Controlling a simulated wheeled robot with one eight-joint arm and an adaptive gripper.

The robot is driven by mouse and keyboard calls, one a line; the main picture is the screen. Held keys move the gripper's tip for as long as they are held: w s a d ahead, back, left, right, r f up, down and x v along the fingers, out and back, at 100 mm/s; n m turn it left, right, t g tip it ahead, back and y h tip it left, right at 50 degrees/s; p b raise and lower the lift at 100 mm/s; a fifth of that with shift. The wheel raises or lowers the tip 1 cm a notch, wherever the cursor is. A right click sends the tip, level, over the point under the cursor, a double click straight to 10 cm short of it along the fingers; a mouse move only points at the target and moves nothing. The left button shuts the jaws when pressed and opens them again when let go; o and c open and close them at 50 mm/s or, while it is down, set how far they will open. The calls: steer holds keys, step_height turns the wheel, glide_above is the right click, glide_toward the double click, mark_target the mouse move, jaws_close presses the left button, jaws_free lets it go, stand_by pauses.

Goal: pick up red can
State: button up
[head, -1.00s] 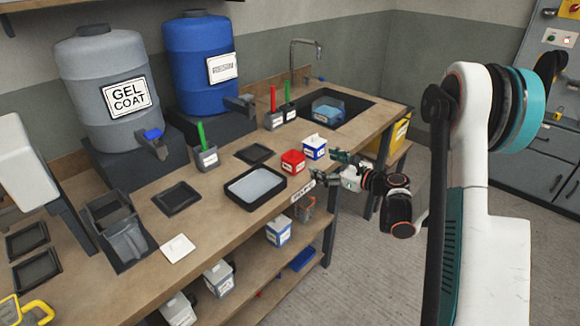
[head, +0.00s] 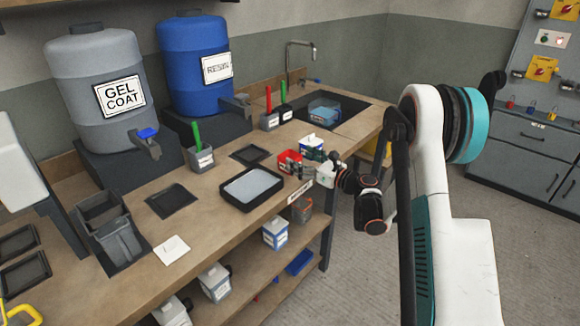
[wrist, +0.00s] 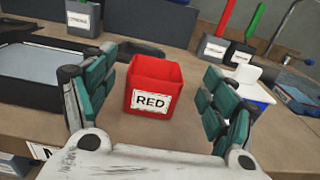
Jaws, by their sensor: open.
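The red can (head: 288,160) is a small open-topped red box with a white label. It stands upright on the workbench, right of the black tray. In the wrist view the red can (wrist: 155,88) reads "RED" and sits between and slightly beyond my two fingers. My gripper (head: 302,160) is at the bench's front edge. In the wrist view my gripper (wrist: 152,100) is open, with a teal-padded finger on each side of the can and a gap on both sides. In the head view the fingers partly cover the can.
A blue-and-white container (head: 312,146) stands close to the can's right. The black tray with pale contents (head: 247,203) lies to its left. A sink (head: 330,112) is at the bench's far end.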

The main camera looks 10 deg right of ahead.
mark_target(283, 153)
steer(key=w+a+b, duration=0.1)
steer(key=w+a+f+b, duration=0.1)
steer(key=w+a, duration=0.1)
steer(key=shift+w+f, duration=0.1)
steer(key=shift+w, duration=0.3)
steer(key=c, duration=1.3)
